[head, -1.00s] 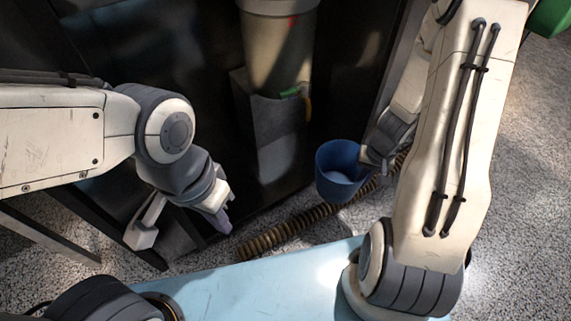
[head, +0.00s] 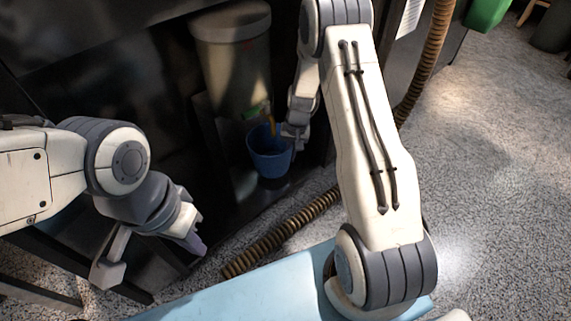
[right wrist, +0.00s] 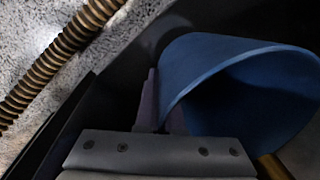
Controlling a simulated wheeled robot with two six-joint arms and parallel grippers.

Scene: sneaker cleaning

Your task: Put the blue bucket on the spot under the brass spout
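The blue bucket (head: 268,158) is upright inside the dark recess, below the brass spout (head: 271,125). The spout's lower end overlaps the bucket's mouth in the head view. I cannot tell whether its base touches the ledge. My right gripper (head: 292,138) is at the bucket's right side, shut on its wall. In the right wrist view, the bucket (right wrist: 235,80) fills the right half beside the purple fingers (right wrist: 162,110), and a brass piece shows at the lower right. My left gripper (head: 152,255) is open and empty, low at the left. The spot under the bucket is hidden.
A grey tank (head: 232,65) with a green tap handle (head: 256,109) stands above the bucket. A ribbed brown hose (head: 290,228) lies on the speckled floor in front. A light blue surface (head: 240,290) is nearest me. A green container (head: 487,14) is at the upper right.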

